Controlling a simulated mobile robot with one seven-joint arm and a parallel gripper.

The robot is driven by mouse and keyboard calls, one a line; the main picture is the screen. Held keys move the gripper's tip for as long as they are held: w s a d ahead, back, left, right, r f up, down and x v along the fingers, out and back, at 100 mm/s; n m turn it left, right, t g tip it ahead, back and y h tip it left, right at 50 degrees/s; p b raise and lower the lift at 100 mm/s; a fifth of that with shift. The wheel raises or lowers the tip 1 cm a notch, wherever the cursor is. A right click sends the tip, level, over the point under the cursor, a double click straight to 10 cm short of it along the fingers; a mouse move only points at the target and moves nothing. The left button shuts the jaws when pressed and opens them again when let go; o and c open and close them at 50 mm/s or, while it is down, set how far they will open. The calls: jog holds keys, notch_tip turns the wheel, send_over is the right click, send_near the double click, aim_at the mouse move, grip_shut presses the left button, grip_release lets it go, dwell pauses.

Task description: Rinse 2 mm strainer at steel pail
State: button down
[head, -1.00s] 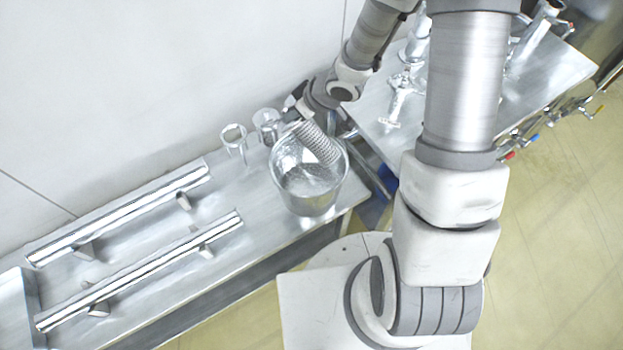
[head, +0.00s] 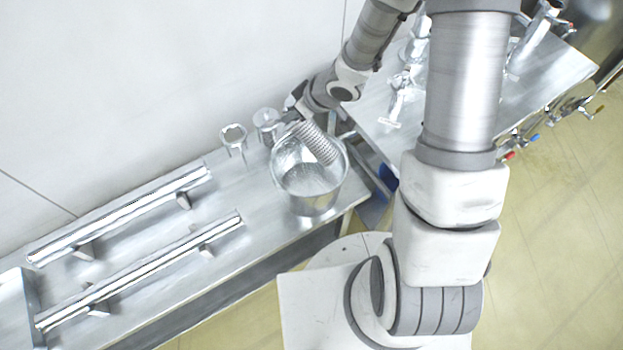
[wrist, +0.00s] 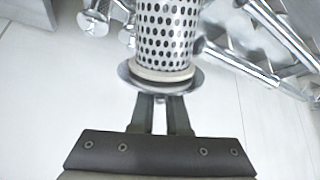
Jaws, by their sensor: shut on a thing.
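The strainer (head: 318,143) is a perforated metal tube, held tilted over the mouth of the steel pail (head: 322,205). Its lower end reaches down at the pail's opening; I cannot tell how deep it is inside. In the wrist view the strainer (wrist: 166,35) shows round holes and a wide flange at its near end. My gripper (wrist: 160,105) is shut on the strainer's end just behind that flange. In the head view my gripper (head: 297,112) is at the pail's upper left rim, partly hidden by the wrist. The pail stands upright near the bench's right end.
The steel bench (head: 235,185) carries two long tubes (head: 125,215) on supports at left. Two small metal fittings, a ring-topped one (head: 233,137) and a cup-like one (head: 266,122), stand left of the pail. A second table (head: 540,85) with metal fittings is at upper right.

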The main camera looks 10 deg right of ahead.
jog(key=shift+r, duration=0.1)
jog(key=shift+r, duration=2)
